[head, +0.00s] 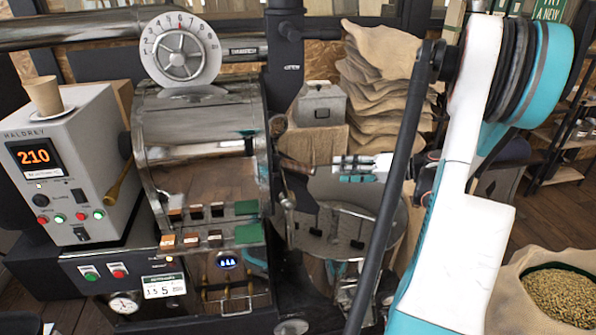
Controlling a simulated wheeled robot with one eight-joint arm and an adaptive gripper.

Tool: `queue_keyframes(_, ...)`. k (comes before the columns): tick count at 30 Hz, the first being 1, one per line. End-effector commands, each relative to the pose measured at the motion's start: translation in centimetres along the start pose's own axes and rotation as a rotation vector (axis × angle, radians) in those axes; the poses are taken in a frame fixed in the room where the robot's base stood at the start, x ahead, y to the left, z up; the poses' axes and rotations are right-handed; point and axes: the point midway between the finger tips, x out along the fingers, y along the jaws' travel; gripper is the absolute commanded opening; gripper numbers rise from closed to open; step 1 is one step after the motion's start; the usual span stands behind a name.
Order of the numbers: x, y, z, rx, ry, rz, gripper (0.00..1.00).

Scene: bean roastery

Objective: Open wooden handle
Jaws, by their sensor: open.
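A short dark-brown wooden handle (297,166) sticks out to the right from the front of the steel roaster drum (200,140). My gripper (336,168) comes in from the right at about the same height, its fingers pointing left toward the handle's free end. The fingers look open. The handle end and fingertips are very close in the picture; I cannot tell whether they touch. A lighter wooden handle (118,182) sits at the drum's left side, far from my gripper.
A round metal cooling tray (345,225) lies below my gripper. A grey control box (66,165) with a paper cup (44,96) stands left. Stacked sacks (385,90) are behind, and an open sack of beans (562,297) is at the lower right.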

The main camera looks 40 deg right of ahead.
Motion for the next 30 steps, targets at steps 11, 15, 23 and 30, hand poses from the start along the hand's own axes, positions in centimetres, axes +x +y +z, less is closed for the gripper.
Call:
queue_keyframes(11,1.2,1.0,1.4,-0.878,0.178,-0.111,0.47)
queue_keyframes(15,1.3,1.0,1.7,-1.103,0.242,-0.116,0.47)
queue_keyframes(23,1.8,0.9,1.8,-1.246,0.285,-0.113,0.47)
queue_keyframes(30,5.2,0.1,1.4,-1.245,0.282,-0.116,0.47)
